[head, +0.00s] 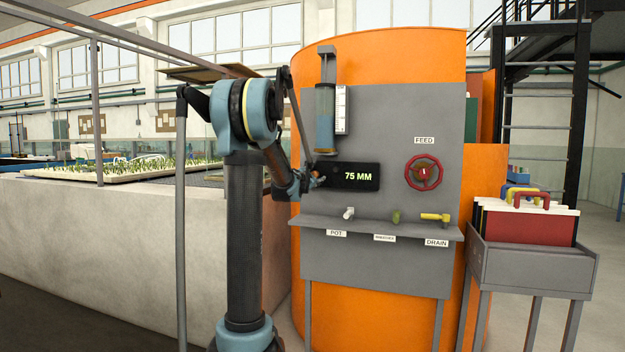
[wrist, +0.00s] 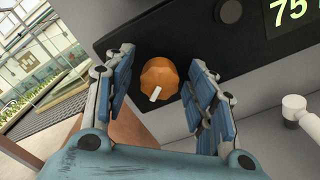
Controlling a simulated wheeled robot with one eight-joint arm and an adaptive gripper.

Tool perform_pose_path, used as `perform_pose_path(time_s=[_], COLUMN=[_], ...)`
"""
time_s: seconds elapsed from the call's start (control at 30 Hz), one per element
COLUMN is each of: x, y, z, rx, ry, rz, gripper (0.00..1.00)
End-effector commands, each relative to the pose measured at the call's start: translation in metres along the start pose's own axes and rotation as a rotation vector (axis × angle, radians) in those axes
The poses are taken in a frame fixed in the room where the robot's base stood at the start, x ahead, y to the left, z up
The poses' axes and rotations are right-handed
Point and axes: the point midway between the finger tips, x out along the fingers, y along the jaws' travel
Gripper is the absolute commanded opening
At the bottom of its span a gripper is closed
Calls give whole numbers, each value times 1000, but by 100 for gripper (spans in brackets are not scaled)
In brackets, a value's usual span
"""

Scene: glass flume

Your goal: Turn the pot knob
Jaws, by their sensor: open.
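An orange knob (wrist: 160,75) with a white pointer sits on the dark display panel in the wrist view. Its pointer is aimed down and slightly left. In the head view my gripper largely covers that spot at the panel's left end. My gripper (wrist: 161,64) is open, with one blue-padded finger on each side of the knob in the picture; I see no contact and cannot tell whether the fingertips reach around it. In the head view my gripper (head: 313,181) is at the left end of the display (head: 357,177), which reads 75 MM. A label reading POT (head: 336,233) is below a white tap (head: 348,213).
The white tap also shows in the wrist view (wrist: 295,108), right of my gripper. A ledge (head: 390,227) carries more taps, including a yellow one (head: 435,217) above DRAIN. A red FEED handwheel (head: 424,172) is right of the display. A sight tube (head: 325,110) stands above.

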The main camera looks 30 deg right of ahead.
Motion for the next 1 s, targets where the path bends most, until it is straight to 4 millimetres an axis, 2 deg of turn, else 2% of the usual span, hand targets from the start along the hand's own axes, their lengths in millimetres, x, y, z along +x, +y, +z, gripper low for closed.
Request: perform_pose_path(time_s=[0.4, 0.6, 1.0], x=[6, 6, 6], y=[0, 0, 0], z=[0, 0, 0], rx=[0, 0, 51], ry=[0, 0, 0], rz=[0, 0, 0], gripper=[51, 6, 6])
